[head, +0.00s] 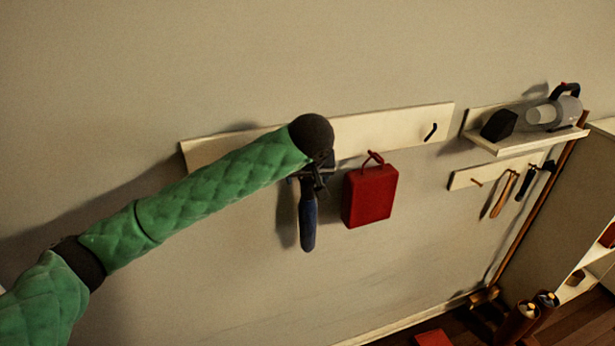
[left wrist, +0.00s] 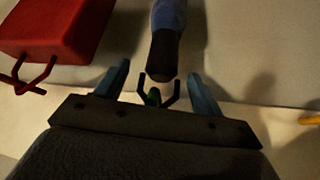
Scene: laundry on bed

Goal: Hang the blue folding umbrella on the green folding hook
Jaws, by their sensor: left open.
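The blue folding umbrella (head: 308,222) points down against the wall, below the pale hook board (head: 390,128). In the left wrist view its blue body (left wrist: 169,14) and dark end (left wrist: 163,55) lie between my spread fingers. A small green piece (left wrist: 154,96), seemingly the green hook, shows at that dark end between two thin dark prongs. I cannot tell exactly how the umbrella and hook meet. My left gripper (head: 316,176) is at the umbrella's top; in the left wrist view its fingers (left wrist: 160,85) are open, with gaps on both sides of the umbrella. My right gripper is out of view.
A red case (head: 370,196) hangs close to the right of the umbrella. A dark hook (head: 431,132) is bare farther right. A yellow piece (left wrist: 310,120) shows at the wrist view's edge. A shelf (head: 528,139) holds a handheld vacuum (head: 556,110). The wall below is clear.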

